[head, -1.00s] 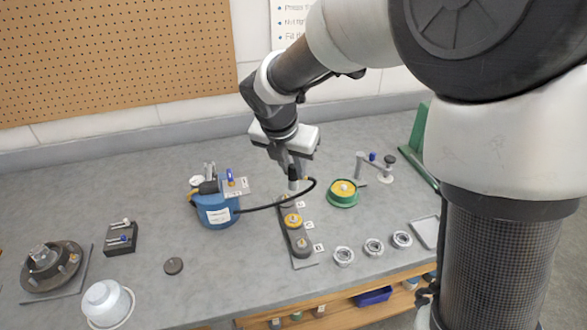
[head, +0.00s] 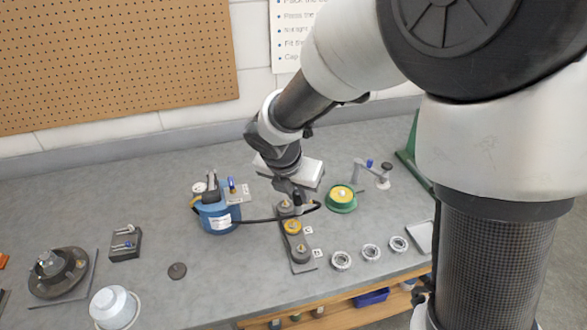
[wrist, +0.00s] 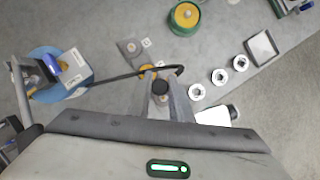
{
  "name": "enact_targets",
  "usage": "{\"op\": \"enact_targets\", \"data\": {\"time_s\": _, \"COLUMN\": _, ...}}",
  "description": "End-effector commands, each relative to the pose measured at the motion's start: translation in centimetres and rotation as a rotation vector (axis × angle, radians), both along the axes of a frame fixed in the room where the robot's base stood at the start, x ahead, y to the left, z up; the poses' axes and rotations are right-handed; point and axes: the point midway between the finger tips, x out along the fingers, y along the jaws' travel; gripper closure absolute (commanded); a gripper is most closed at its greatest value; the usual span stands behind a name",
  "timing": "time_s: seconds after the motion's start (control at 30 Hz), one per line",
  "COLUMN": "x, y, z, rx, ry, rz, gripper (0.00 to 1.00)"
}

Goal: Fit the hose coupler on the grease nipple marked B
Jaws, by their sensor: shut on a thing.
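The bar carries a far nipple (head: 285,205), a middle nipple with a yellow ring (head: 293,227) and a near nipple (head: 301,248). Small white tags (head: 308,230) stand beside them, their letters too small to read, so I cannot tell which is B. The black hose (head: 258,220) runs from the blue grease pump (head: 216,215) and loops to the coupler. Whether the coupler touches a nipple is hidden by the fingers.
A green pot with a yellow top (head: 342,197) stands right of the bar, near a small grey stand (head: 372,178). Several metal rings (head: 371,252) lie at the front right. A dark disc (head: 177,271) and a white bowl (head: 114,306) are at left.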

Motion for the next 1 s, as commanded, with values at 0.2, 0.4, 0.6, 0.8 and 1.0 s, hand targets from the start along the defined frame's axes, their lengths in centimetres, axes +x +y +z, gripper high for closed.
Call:
{"op": "enact_targets", "data": {"time_s": 0.2, "x": -3.7, "y": -0.8, "z": -2.3, "rx": 0.010, "ry": 0.007, "rz": -0.004, "gripper": 1.00}}
{"op": "enact_targets", "data": {"time_s": 0.4, "x": -4.1, "y": -0.9, "z": -3.6, "rx": 0.013, "ry": 0.006, "rz": -0.006, "gripper": 1.00}}
{"op": "enact_targets", "data": {"time_s": 0.6, "x": -4.0, "y": -0.9, "z": -5.5, "rx": 0.013, "ry": 0.006, "rz": -0.006, "gripper": 1.00}}
{"op": "enact_targets", "data": {"time_s": 0.8, "x": -4.0, "y": -0.9, "z": -7.1, "rx": 0.013, "ry": 0.006, "rz": -0.006, "gripper": 1.00}}
{"op": "enact_targets", "data": {"time_s": 1.0, "x": -4.0, "y": -0.9, "z": -7.6, "rx": 0.013, "ry": 0.006, "rz": -0.006, "gripper": 1.00}}
